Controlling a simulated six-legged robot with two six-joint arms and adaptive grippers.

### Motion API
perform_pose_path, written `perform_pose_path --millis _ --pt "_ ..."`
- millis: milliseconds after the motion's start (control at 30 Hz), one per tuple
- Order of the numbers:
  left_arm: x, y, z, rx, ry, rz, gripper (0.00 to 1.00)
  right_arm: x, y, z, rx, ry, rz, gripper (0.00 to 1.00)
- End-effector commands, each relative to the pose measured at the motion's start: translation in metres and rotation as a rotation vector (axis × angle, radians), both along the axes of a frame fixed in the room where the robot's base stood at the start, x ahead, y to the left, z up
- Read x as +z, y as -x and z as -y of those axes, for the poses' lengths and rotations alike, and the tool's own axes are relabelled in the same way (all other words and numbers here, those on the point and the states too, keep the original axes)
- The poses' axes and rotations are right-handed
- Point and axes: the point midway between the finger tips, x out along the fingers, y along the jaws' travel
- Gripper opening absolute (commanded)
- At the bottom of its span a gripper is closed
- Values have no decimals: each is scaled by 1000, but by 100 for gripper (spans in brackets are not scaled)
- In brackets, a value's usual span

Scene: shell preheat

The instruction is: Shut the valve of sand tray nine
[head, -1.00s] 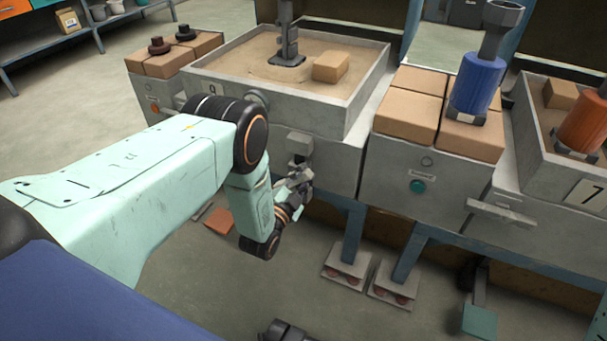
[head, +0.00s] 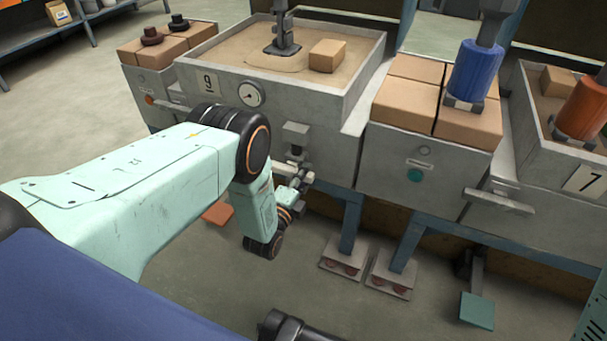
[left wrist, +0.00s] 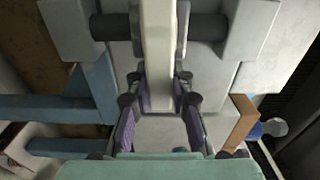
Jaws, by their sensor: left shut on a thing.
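Sand tray nine (head: 290,103) is a grey box of sand with a "9" plate and a round gauge (head: 248,94) on its front. Its valve (head: 296,132) sticks out below the front wall. In the left wrist view a pale lever bar (left wrist: 158,55) runs from the valve's dark cross shaft down between the fingers. My left gripper (head: 290,180) is at the lever, below the valve block, shut on the bar; it also shows in the left wrist view (left wrist: 160,108). Its fingertips are small and partly hidden by my wrist in the head view. My right gripper is not seen.
Tray seven (head: 560,160) stands at the right, with its own lever bar (head: 500,200). A grey cabinet (head: 380,175) with brown blocks and a blue cylinder (head: 472,75) stands between the trays.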

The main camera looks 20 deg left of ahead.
Motion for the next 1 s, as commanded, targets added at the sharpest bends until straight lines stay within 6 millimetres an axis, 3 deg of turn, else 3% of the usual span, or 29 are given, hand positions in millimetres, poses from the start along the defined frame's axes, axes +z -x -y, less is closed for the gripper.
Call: perform_pose_path --millis 600,633,900,1000 --pt "-3 1 -1 2 -42 -3 0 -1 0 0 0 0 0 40" --pt "-3 1 -1 2 -43 -3 23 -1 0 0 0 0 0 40" --pt "-2 0 -1 1 -40 -1 45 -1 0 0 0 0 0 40" --pt "-2 0 -1 1 -39 0 45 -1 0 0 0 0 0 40"
